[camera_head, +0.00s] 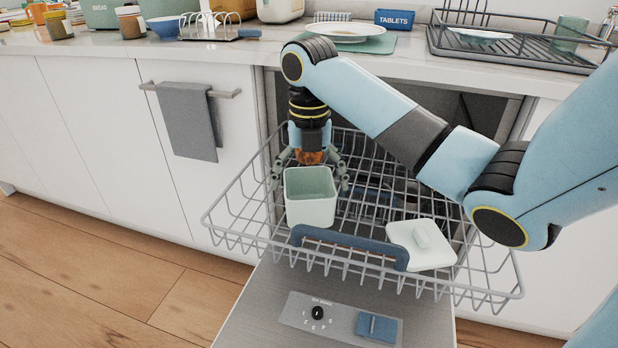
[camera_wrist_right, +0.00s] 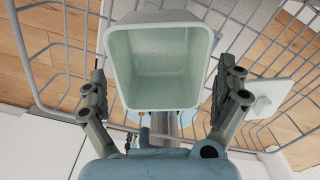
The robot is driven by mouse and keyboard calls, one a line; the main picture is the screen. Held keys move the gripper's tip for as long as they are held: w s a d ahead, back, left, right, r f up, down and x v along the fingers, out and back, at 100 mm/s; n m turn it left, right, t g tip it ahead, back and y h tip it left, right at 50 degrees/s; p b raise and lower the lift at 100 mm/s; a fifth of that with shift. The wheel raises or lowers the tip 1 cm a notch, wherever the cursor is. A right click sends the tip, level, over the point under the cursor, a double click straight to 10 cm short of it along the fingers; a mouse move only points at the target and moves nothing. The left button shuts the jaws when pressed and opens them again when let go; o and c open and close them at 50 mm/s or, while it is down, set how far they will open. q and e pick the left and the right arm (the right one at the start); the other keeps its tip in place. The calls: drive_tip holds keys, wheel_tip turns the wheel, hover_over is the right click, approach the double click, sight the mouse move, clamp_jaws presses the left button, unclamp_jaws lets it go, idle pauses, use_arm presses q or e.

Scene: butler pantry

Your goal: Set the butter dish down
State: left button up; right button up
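The butter dish is a pale green open box (camera_head: 310,202), upright and empty, at the front of the dishwasher rack. The right wrist view shows its open top (camera_wrist_right: 160,62). I cannot tell whether its base rests on the wires. A matching pale green lid with a knob (camera_head: 432,255) lies on the rack to its right; its edge shows in the right wrist view (camera_wrist_right: 272,97). My right gripper (camera_head: 310,178) reaches down behind the dish, fingers spread on either side (camera_wrist_right: 160,88). They look open, with slim gaps to its walls. My left gripper is not in view.
The wire rack (camera_head: 235,215) is pulled out over the open dishwasher door (camera_head: 260,300), with a blue-grey handle (camera_head: 345,245) in front. The counter (camera_head: 220,55) behind holds a plate (camera_head: 345,32), a toast rack (camera_head: 210,25) and a drying rack (camera_head: 510,50). A towel (camera_head: 188,120) hangs left.

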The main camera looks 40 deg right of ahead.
drive_tip(key=shift+r, duration=0.1)
use_arm(q)
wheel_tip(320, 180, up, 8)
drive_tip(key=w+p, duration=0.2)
drive_tip(key=p, duration=0.5)
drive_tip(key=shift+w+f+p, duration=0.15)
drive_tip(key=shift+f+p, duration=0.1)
drive_tip(key=shift+p, duration=0.05)
use_arm(e)
wheel_tip(320, 180, up, 12)
